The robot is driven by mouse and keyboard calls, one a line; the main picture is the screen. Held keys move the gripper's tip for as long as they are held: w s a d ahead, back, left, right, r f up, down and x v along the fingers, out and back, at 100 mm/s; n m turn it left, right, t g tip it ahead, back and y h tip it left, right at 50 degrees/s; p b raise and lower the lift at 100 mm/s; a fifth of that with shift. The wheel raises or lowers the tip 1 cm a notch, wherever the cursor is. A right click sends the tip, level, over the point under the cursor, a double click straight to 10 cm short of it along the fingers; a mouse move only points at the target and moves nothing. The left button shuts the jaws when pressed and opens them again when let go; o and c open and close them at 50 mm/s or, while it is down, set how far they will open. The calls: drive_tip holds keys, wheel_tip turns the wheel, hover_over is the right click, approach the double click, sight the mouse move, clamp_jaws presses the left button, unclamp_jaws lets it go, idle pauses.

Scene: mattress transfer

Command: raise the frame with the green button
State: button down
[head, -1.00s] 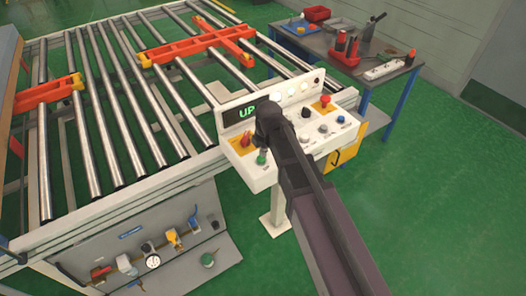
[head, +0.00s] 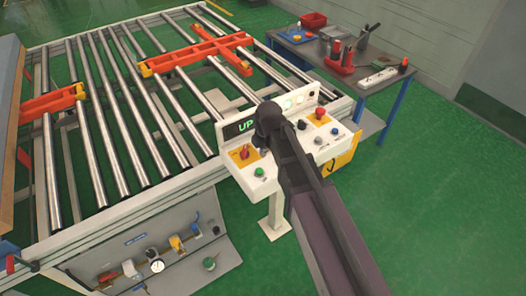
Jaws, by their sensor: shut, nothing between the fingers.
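The white control panel (head: 262,186) stands on a post at the corner of the roller table. The green button (head: 260,172) is near its front left edge, below a red switch (head: 244,153) on a yellow plate. The panel's display (head: 243,127) shows green letters reading "UP". My gripper (head: 267,122) is over the left half of the panel, just above and behind the green button in the picture, and looks apart from it. It is shut and empty; its fingertips are hard to make out against the dark arm. The orange frame (head: 198,53) lies across the rollers.
A second orange bar (head: 52,102) is at the left of the roller table (head: 118,196). A grey board (head: 180,240) with gauges and valves is below the near side. A side table (head: 385,88) with tools stands at the back right. Green floor is clear at right.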

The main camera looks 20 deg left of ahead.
drive_tip(key=shift+d+r+p, duration=0.1)
drive_tip(key=shift+r+p, duration=0.5)
drive_tip(key=shift+r, duration=0.25)
drive_tip(key=s+d+f+m+b, duration=0.1)
drive_tip(key=d+f+m+b, duration=0.1)
drive_tip(key=d+m, duration=0.7)
drive_tip(key=s+d+f+m+h+b, duration=0.1)
drive_tip(key=s+d+f+m+b, duration=0.1)
drive_tip(key=d+m, duration=0.7)
drive_tip(key=s+d+f+m+b, duration=0.2)
drive_tip(key=d+m, duration=0.7)
drive_tip(key=d, duration=0.7)
drive_tip(key=shift+d+m+g, duration=0.3)
drive_tip(key=shift+m+g, duration=0.1)
